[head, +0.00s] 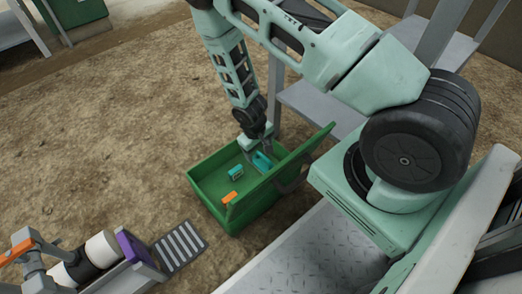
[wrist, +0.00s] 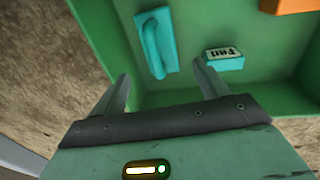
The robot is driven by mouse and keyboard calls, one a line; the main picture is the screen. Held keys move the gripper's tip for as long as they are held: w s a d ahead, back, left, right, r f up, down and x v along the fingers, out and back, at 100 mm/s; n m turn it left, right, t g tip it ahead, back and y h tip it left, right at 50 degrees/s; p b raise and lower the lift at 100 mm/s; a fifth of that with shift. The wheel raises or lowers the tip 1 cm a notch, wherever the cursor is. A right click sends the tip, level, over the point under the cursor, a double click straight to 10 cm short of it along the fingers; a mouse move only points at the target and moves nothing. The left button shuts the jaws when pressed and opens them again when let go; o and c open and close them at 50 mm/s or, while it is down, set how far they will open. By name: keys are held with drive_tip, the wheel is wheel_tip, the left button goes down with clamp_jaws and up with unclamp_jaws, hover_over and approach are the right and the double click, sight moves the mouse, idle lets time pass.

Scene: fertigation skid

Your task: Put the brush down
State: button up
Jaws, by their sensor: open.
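A teal handled piece, which looks like the brush (head: 262,162), lies inside the green bin (head: 205,190) near its right wall. It also shows in the wrist view (wrist: 155,43), with its loop-shaped handle facing up; any bristles are hidden. My gripper (wrist: 163,80) is open, its fingers spread to either side with nothing between them. In the head view my gripper (head: 258,147) reaches down over the bin's back, just above the teal piece. The wrist view shows a gap between the fingertips and the piece.
A small teal labelled block (head: 236,173) lies in the bin, left of the handled piece. The raised green lid (head: 305,152) stands along the right side. A dark slotted grate (head: 180,245) lies at the front left.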

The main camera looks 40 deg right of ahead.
drive_tip(key=s+a+r+n+y+p, duration=0.1)
drive_tip(key=a+r, duration=0.7)
drive_tip(key=r, duration=0.4)
drive_tip(key=s+a+r+n+y+p, duration=0.1)
drive_tip(key=a+r, duration=0.7)
drive_tip(key=r, duration=0.3)
drive_tip(key=s+a+r+n, duration=0.2)
drive_tip(key=s+r, duration=0.6)
drive_tip(key=s+a+r+n, duration=0.3)
drive_tip(key=s+r, duration=0.5)
drive_tip(key=shift+s+r, duration=0.35)
drive_tip(key=shift+s, duration=0.05)
